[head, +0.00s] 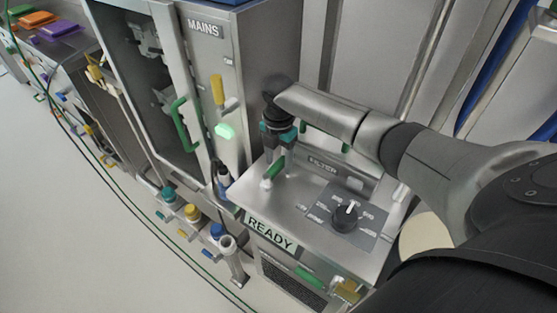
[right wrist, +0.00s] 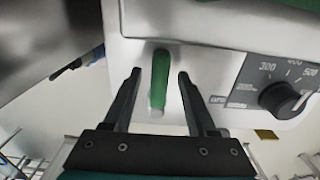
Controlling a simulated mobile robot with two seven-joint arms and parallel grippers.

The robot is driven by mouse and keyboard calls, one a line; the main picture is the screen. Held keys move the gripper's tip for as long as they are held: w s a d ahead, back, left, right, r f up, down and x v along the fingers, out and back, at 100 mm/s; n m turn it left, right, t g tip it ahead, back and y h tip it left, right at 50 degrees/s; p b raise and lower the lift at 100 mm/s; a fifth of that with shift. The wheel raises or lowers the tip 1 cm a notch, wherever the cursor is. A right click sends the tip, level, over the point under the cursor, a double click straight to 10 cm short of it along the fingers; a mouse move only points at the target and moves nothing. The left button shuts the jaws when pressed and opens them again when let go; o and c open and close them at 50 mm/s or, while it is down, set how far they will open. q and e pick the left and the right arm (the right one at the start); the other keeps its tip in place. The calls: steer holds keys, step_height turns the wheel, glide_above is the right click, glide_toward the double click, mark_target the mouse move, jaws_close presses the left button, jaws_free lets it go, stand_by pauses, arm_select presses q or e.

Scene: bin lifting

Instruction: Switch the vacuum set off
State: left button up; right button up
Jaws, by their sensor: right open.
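The vacuum set (head: 262,206) is a metal unit with a READY plate on its front edge and a FILTER label. A green lever (head: 274,168) stands at the left of its top panel; it also shows in the right wrist view (right wrist: 158,85). A black dial (head: 345,217) with a white pointer and numbers sits to the lever's right, also in the right wrist view (right wrist: 283,99). My right gripper (head: 277,157) is open over the lever. In the right wrist view its fingers (right wrist: 159,76) stand either side of the lever, apparently not touching it. My left gripper is not in view.
A MAINS cabinet (head: 240,60) with a yellow lever (head: 217,90), a lit green lamp (head: 225,131) and an open green-handled door (head: 181,125) stands close left. Capped fittings (head: 192,212) line the lower left.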

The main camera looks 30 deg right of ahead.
steer(key=shift+c, duration=0.2)
jaws_close()
stand_by(1.1)
